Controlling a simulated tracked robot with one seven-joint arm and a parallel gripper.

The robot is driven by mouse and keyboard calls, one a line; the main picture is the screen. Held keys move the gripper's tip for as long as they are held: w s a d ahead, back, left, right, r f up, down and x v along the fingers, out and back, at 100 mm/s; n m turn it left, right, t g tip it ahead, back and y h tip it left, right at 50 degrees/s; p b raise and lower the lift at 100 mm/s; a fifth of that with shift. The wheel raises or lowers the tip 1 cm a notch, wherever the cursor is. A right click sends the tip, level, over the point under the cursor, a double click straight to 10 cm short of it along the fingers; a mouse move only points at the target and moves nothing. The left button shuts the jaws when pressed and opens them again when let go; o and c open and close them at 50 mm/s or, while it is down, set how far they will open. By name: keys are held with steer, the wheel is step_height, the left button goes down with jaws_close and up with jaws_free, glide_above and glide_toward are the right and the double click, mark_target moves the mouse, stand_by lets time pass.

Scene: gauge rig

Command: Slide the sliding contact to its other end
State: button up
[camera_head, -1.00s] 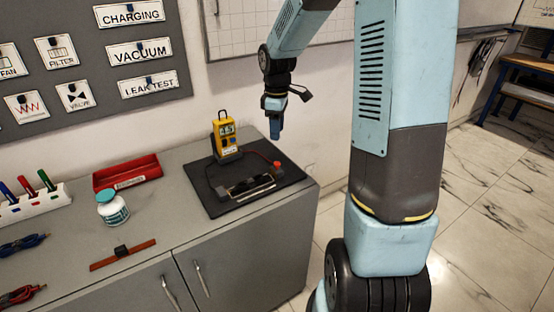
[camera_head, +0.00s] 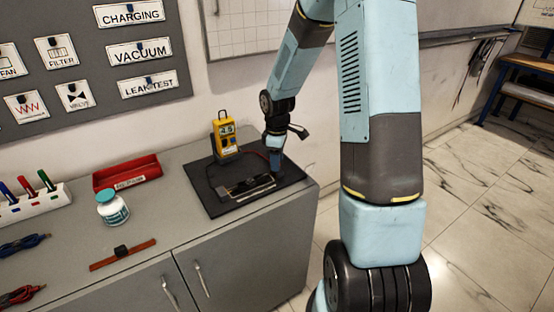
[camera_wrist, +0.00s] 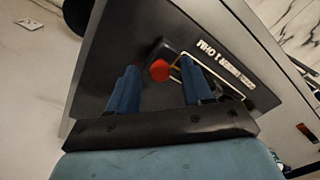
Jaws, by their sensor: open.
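In the wrist view, a red knob (camera_wrist: 160,70) on a dark block, apparently the sliding contact, lies between my open gripper's (camera_wrist: 160,66) two blue fingers, with gaps on both sides. Pale lettering ending in "1 OHM" and a thin light rail lie beside it. In the head view, the slide resistor (camera_head: 249,187) lies on a black board (camera_head: 222,208). My gripper (camera_head: 276,172) is low over the board's right part and hides the red knob there. I cannot tell whether the fingers touch the block.
Left of the board are a red tray (camera_head: 127,173), a white jar (camera_head: 112,208) and a brown strip with a dark block (camera_head: 122,252).

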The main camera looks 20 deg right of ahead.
jaws_close()
stand_by(0.4)
